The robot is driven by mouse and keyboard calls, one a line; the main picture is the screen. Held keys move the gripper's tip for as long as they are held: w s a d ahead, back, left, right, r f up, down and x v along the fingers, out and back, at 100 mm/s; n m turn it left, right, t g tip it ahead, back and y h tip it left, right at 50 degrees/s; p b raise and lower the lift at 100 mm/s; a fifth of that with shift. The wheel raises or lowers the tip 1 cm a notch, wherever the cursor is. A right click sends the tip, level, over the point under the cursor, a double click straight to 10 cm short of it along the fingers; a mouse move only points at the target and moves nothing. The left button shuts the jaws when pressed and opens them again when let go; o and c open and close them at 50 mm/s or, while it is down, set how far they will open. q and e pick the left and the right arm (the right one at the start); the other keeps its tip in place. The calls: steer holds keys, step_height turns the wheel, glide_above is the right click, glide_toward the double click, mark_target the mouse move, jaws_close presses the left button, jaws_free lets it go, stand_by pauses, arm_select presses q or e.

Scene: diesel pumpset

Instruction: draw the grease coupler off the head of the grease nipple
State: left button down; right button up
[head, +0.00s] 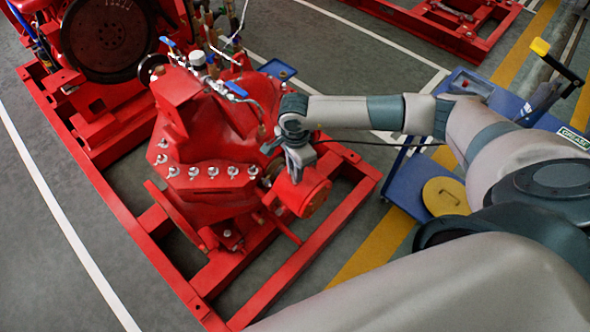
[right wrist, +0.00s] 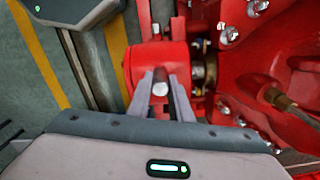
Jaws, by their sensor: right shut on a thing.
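My right gripper (head: 296,168) is at the red cylindrical end housing (head: 308,197) of the pump. In the right wrist view its two fingers (right wrist: 164,98) are shut on a short silver piece, the grease coupler (right wrist: 160,84), in front of the red housing (right wrist: 137,58). The grease nipple is hidden behind the coupler and fingers, so I cannot tell whether the two are touching. In the head view the coupler is too small and covered to make out. My left gripper is not in view.
A dark hose (head: 360,142) runs from near my right gripper to the blue grease cart (head: 393,182), which carries a yellow lid (head: 445,195). The red pump body (right wrist: 240,65), with several bolts, stands close beside the fingers. A brass fitting (right wrist: 276,97) sticks out of it.

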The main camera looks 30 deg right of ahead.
steer(key=shift+r+p, duration=0.65)
steer(key=shift+r, duration=0.95)
stand_by(0.3)
steer(key=shift+r+p, duration=1.1)
steer(key=shift+r, duration=1.25)
